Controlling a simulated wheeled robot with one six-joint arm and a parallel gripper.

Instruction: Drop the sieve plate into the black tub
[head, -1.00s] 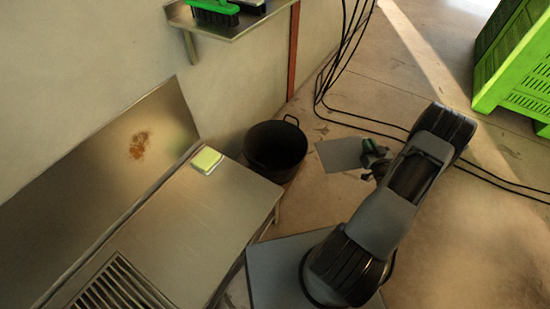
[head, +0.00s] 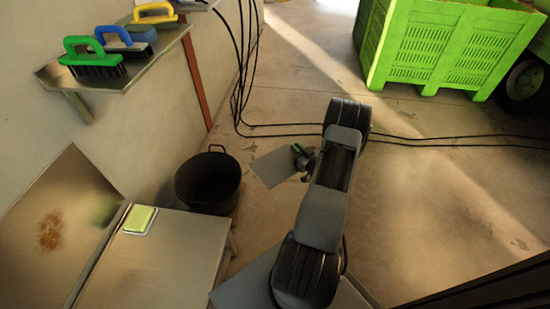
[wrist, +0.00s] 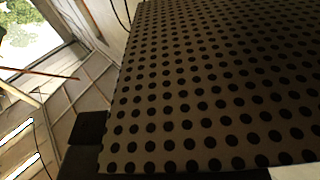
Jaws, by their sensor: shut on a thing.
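My gripper (head: 304,160) is shut on the edge of the sieve plate (head: 274,168), a flat grey sheet that sticks out to the left of it. In the wrist view the sieve plate (wrist: 215,85) fills most of the picture and shows rows of round dark holes; a dark finger (wrist: 88,128) shows at its lower left. The black tub (head: 208,182) stands on the floor left of the plate, with its open top facing up and a handle on its rim. The plate appears beside the tub in the head view, not over its opening; its height above the floor is unclear.
A wall shelf (head: 120,75) holds several brushes. Black cables (head: 270,130) cross the floor behind. A green crate (head: 430,50) stands at the far right. Open floor lies right of my arm.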

